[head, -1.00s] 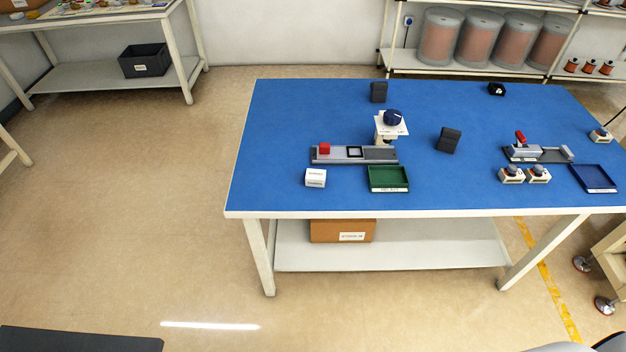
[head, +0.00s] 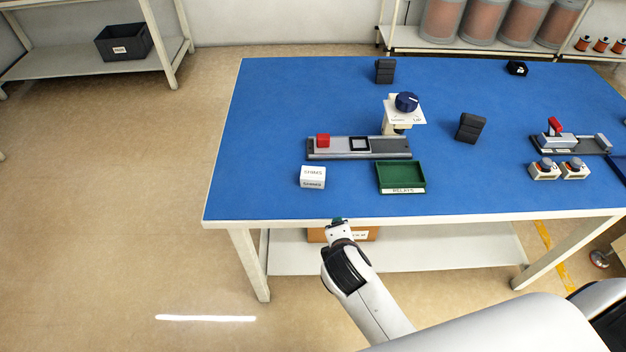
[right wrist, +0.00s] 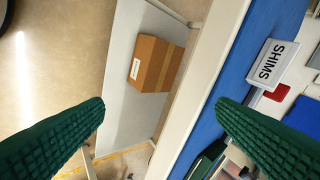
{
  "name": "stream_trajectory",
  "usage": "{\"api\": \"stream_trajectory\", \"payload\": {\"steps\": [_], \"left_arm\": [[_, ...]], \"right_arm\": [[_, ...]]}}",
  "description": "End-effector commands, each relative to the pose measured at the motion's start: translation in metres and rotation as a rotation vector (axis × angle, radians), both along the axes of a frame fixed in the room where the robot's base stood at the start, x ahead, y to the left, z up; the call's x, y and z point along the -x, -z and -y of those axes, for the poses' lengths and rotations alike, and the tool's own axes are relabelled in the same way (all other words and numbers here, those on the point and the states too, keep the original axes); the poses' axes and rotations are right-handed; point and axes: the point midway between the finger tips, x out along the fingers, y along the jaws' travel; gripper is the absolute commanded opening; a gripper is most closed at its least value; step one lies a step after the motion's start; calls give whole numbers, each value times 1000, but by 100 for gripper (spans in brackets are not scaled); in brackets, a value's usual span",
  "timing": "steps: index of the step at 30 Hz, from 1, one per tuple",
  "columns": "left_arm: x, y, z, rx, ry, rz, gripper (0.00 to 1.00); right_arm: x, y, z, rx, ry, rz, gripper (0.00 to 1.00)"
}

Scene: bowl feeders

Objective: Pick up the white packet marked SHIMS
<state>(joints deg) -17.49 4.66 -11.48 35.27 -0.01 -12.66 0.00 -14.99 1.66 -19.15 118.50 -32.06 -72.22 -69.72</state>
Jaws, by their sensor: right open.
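The white packet marked SHIMS (head: 312,177) lies on the blue table near its front left edge. It also shows in the right wrist view (right wrist: 273,64) at the upper right, with its lettering readable. My right gripper (head: 338,223) is at the table's front edge, in front of the packet and a little to its right. In the right wrist view its two green ribbed fingers (right wrist: 160,125) are wide apart with nothing between them, and the packet is beyond the right finger. My left gripper is in neither view.
A green RELAYS tray (head: 401,191) stands right of the packet. A grey fixture (head: 335,156) with a red block (head: 323,140) lies behind it. A white stand with a blue knob (head: 406,102) rises farther back. A cardboard box (right wrist: 155,64) sits on the shelf below. The table left of the packet is clear.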

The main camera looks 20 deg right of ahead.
Motion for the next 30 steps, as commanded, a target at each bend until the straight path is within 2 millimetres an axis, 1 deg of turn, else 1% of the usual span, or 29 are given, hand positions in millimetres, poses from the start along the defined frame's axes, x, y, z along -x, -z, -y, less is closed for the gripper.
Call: {"api": "stream_trajectory", "payload": {"steps": [1,5,8,12,16,20,27,30], "left_arm": [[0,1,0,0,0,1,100],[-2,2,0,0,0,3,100],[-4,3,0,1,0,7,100],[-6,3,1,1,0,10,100],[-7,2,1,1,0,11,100],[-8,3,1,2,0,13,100],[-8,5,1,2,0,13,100],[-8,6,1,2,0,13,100]], "right_arm": [[-8,-5,-3,57,-52,7,80],[-29,-19,-11,254,-208,14,80],[-48,-32,-20,441,-343,14,80],[-75,-51,-37,737,-532,1,80],[-92,-63,-49,944,-647,-18,80],[-103,-66,-52,1032,-693,-28,80],[-138,-51,-38,1041,-698,-31,80],[-149,-45,-33,1039,-698,-30,80]]}}
